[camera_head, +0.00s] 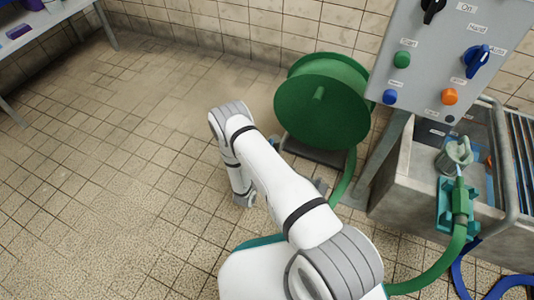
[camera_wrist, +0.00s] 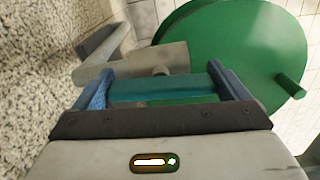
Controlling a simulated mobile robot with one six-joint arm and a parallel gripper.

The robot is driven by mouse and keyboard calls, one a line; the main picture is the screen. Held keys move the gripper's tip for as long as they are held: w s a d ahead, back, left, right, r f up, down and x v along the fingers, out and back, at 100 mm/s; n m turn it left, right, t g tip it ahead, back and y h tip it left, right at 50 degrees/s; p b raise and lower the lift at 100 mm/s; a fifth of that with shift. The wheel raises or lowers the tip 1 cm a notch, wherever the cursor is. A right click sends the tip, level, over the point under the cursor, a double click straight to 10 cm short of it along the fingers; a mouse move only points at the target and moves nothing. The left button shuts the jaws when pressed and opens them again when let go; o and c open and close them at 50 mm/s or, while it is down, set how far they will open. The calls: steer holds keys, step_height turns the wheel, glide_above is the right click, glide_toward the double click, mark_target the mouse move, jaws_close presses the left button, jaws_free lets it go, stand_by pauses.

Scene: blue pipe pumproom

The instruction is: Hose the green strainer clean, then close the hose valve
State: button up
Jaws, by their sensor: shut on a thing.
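In the wrist view my gripper (camera_wrist: 163,73) has its two blue fingers closed on a teal bar (camera_wrist: 163,89), which looks like the hose valve's handle. A grey pipe-like fitting (camera_wrist: 130,65) lies just beyond it. In the head view my arm hides the gripper and most of the valve. The strainer (camera_head: 455,154), dull grey-green, sits in the sink at the right. The hose nozzle (camera_head: 460,203) rests in a teal holder (camera_head: 444,213) at the sink's front edge, pointing at the strainer. A thin pale streak shows between them, perhaps water.
The green hose reel (camera_head: 322,100) stands close beyond my gripper. The green hose (camera_head: 432,273) runs to the nozzle. A grey control panel (camera_head: 440,50) stands above the sink (camera_head: 410,165). A blue hose (camera_head: 462,272) lies at lower right. The tiled floor (camera_head: 120,180) at left is clear.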

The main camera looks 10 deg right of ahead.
steer(key=shift+w+a+n, duration=0.15)
steer(key=shift+n, duration=0.45)
steer(key=o, duration=0.6)
steer(key=p+v, duration=0.3)
steer(key=v, duration=0.4)
steer(key=shift+s+a, duration=0.15)
steer(key=shift+s, duration=0.25)
steer(key=shift+f, duration=0.1)
